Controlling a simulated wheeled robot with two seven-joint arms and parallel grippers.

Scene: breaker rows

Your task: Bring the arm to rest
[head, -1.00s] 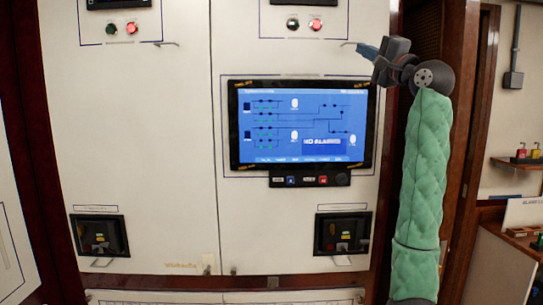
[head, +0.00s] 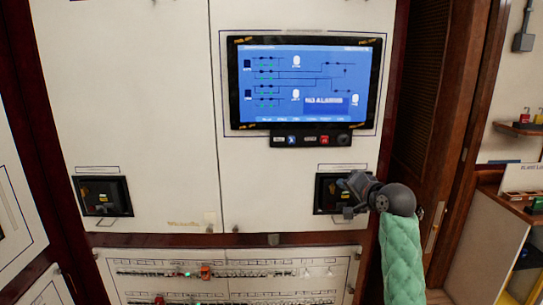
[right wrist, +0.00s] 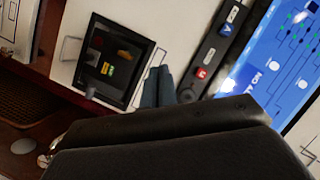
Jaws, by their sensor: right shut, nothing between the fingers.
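My right arm, in a green padded sleeve, comes up from the lower right in the head view. Its dark gripper (head: 350,196) is in front of the right breaker recess and covers part of it. In the right wrist view the blue-grey fingers (right wrist: 158,88) are together with nothing between them. They show beside the black-framed breaker recess (right wrist: 113,62), which has green and yellow labels inside. Whether the fingers touch the panel cannot be told. My left gripper is not in view.
A blue screen (head: 305,80) with a button strip (head: 311,139) is above the gripper. Another breaker recess (head: 102,196) is at the left. A lower panel (head: 190,278) has rows of small parts. A wooden door frame (head: 455,130) and a side counter (head: 510,215) stand at the right.

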